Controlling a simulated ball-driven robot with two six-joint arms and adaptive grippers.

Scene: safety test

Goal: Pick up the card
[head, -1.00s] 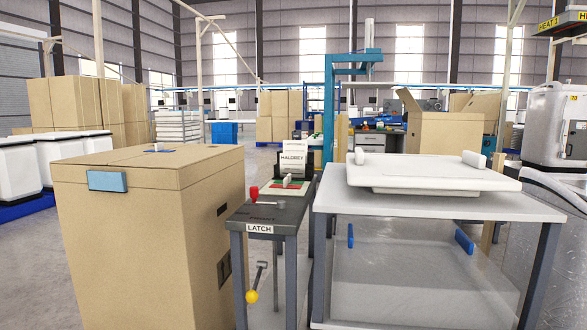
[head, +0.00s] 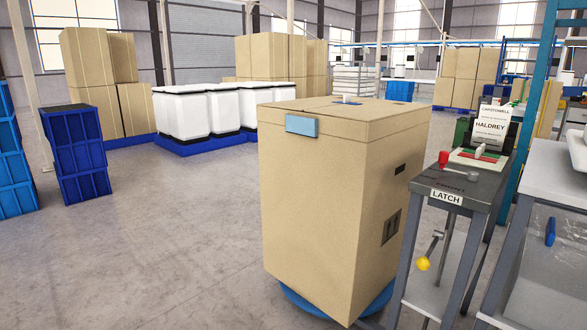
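A white card (head: 491,126) printed "HALDREY" stands near upright at the back of a narrow dark-topped table (head: 470,191), at the right of the head view. A dark green thing partly shows beside it, and a small pale block (head: 480,151) on a green, white and red plate is in front of it. I cannot tell what holds the card up. Neither of my grippers is in view.
The table bears a "LATCH" label (head: 446,196), a red-knobbed lever (head: 443,159) and a lower yellow-ended lever (head: 423,264). A big cardboard box (head: 325,190) on a blue round base stands left of it. A white table (head: 560,180) stands right.

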